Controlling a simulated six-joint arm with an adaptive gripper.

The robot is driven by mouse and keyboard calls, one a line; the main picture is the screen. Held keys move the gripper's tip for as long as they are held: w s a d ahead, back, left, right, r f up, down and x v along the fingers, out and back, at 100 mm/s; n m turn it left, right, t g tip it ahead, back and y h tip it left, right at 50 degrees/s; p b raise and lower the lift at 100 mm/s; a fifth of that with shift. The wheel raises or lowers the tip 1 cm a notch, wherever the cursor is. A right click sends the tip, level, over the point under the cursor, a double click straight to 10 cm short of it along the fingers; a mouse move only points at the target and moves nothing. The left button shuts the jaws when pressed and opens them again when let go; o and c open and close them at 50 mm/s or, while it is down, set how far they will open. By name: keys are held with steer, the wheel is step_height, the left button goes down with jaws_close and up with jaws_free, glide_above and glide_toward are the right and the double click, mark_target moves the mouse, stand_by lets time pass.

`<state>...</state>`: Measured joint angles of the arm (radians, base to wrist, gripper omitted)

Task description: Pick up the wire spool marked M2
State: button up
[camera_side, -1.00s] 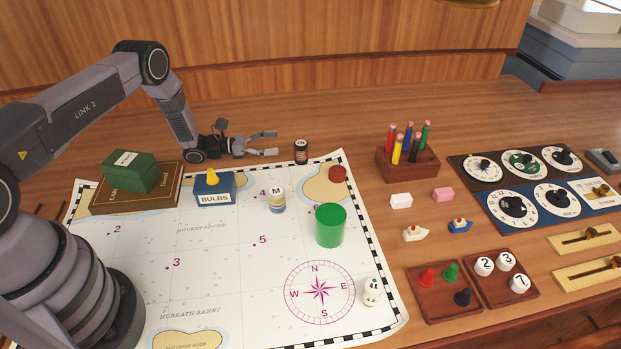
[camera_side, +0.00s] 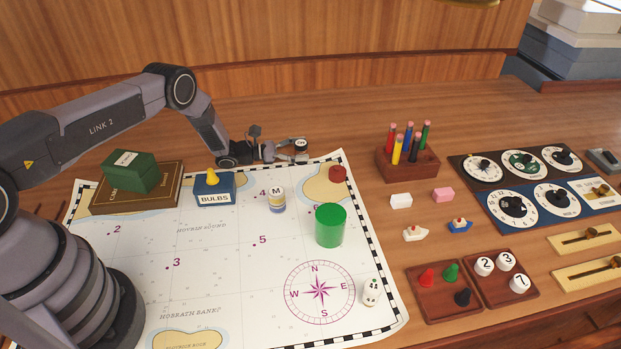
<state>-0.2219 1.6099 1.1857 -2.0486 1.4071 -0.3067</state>
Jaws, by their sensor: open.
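My gripper (camera_side: 302,150) is open at the back edge of the chart, low over the wooden desk. Its fingers reach to the right, on either side of a small dark cylinder, which looks like a spool. Only its pale top (camera_side: 301,142) shows clearly; its mark is too small to read, and the near finger hides most of its body. I cannot tell whether the fingers touch it. Another small cylinder (camera_side: 277,200), with white, yellow and blue bands and an "M" on top, stands upright on the chart, nearer the camera and apart from my gripper.
A blue BULBS box (camera_side: 214,190) and a green box (camera_side: 129,172) on a brown book stand left. A green cylinder (camera_side: 331,226) and a red disc (camera_side: 337,173) are on the chart (camera_side: 215,275). A pen holder (camera_side: 408,164) stands right; desk between it and my gripper is clear.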

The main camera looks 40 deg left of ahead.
jaws_close()
stand_by(0.3)
steer(key=shift+r, duration=0.1)
